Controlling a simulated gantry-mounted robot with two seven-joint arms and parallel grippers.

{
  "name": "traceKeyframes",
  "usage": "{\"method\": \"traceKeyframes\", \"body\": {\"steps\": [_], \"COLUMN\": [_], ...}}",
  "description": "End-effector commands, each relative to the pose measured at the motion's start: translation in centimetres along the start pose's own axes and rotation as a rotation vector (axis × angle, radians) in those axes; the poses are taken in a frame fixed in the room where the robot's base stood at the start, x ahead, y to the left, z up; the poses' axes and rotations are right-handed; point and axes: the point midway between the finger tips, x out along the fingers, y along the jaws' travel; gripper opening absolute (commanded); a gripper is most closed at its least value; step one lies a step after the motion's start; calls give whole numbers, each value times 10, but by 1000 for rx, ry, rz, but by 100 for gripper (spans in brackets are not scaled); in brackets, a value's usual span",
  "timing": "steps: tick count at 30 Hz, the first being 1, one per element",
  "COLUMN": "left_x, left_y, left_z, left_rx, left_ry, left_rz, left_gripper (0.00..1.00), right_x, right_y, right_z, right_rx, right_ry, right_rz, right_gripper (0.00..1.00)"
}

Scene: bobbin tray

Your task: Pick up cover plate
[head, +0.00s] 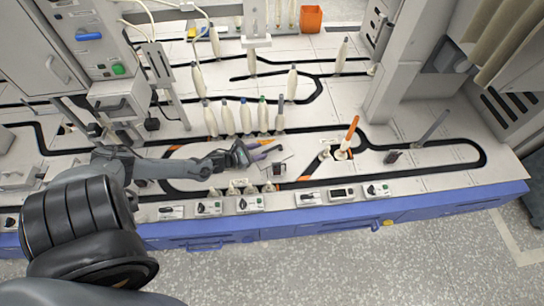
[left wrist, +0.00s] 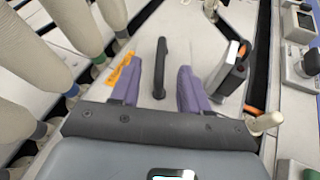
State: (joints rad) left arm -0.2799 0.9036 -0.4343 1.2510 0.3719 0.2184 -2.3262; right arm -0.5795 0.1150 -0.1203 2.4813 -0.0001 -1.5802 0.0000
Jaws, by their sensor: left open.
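My left gripper (head: 264,148) reaches in from the left, low over the middle of the white worktop. In the left wrist view its two purple fingers (left wrist: 160,88) are spread apart with a gap between them. A black bar-shaped handle (left wrist: 160,68) shows in that gap, above a pale flat surface. It looks like the cover plate's handle, but I cannot make out the plate's outline. I cannot tell whether the fingers are level with the handle; neither finger visibly touches it. In the head view the gripper hides most of this spot. My right gripper is not in view.
A small black-and-white device (head: 278,169) stands right of the gripper, also in the left wrist view (left wrist: 228,72). A row of cream bobbins (head: 245,117) stands just behind. An orange-tipped peg (head: 350,132) rises farther right. Switch boxes (head: 250,204) line the front edge.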

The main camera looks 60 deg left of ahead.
Motion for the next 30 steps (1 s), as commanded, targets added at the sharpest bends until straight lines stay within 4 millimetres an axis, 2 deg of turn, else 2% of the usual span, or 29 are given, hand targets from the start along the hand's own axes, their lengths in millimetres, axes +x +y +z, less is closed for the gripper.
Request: {"method": "traceKeyframes", "body": {"steps": [1, 4, 13, 24, 30], "left_x": [10, 22, 36, 74, 84], "left_y": [0, 0, -1, -4, -3], "left_z": [-3, -3, -3, -11, -9], "left_rx": [0, -1, -1, -2, -1], "left_ry": [-4, -3, -1, -3, 0], "left_rz": [2, 2, 1, 1, 0], "left_gripper": [45, 45, 45, 45, 45], "right_x": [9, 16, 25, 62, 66], "right_y": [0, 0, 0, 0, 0], "right_z": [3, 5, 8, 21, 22], "right_rx": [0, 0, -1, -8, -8], "right_ry": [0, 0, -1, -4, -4], "right_rz": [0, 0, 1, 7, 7], "right_gripper": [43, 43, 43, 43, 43]}}
